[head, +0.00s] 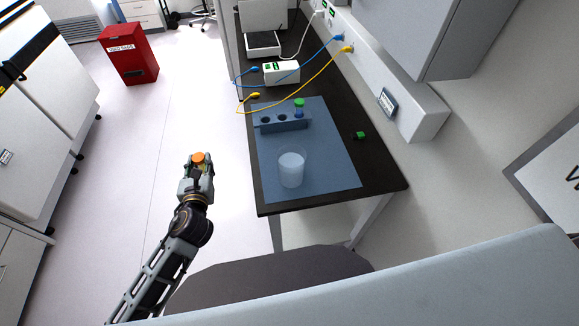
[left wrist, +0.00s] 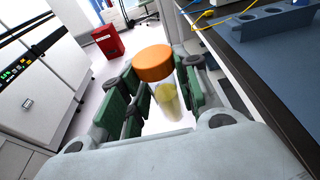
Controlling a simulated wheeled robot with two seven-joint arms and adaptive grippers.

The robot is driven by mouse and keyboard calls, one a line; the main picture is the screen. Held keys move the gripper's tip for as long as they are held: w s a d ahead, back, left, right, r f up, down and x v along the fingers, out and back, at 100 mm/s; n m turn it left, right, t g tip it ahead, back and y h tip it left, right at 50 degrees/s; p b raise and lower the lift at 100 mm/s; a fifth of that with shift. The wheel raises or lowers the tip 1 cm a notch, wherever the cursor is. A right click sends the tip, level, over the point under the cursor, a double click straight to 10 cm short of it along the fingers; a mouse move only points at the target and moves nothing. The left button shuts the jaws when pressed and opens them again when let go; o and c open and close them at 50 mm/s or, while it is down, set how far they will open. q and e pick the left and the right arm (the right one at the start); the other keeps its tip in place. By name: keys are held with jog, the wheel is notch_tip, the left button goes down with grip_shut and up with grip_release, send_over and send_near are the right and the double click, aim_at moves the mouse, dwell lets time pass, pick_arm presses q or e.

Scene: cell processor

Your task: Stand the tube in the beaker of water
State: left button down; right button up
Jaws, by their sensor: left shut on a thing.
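My left gripper (head: 199,168) is shut on a tube and holds it over the floor, to the left of the bench. In the left wrist view the tube (left wrist: 167,98) has an orange cap and a clear body with yellowish contents, between the green finger pads (left wrist: 160,95). In the head view its orange cap (head: 198,158) shows on top. The beaker (head: 291,169) stands upright on the blue mat, near the front of the bench, right of my left gripper and apart from it. My right gripper is not in view.
A blue rack (head: 283,124) on the blue mat (head: 331,166) holds a green-capped tube (head: 299,107). A small green object (head: 360,135) lies on the dark bench (head: 385,180). Blue and yellow cables cross the bench farther back. A red bin (head: 128,54) stands on the floor.

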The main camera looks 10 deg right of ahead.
pick_arm(q)
jog(key=s+d+r, duration=0.2)
jog(key=d+r, duration=0.2)
jog(key=d, duration=0.5)
jog(key=s+d+r+p, duration=0.1)
jog(key=s+d+r, duration=0.1)
jog(key=d+r, duration=0.3)
jog(key=s+d+r, duration=0.2)
jog(key=d+r, duration=0.2)
jog(key=d, duration=0.9)
jog(key=shift+s+r, duration=0.2)
jog(key=shift+r, duration=0.15)
dwell(0.7)
jog(key=shift+r+x, duration=0.15)
jog(key=shift+x, duration=0.5)
jog(key=shift+r+x, duration=0.15)
jog(key=shift+x, duration=0.5)
dwell(0.4)
jog(key=shift+w+f, duration=0.1)
jog(key=shift+f, duration=1.95)
dwell(0.5)
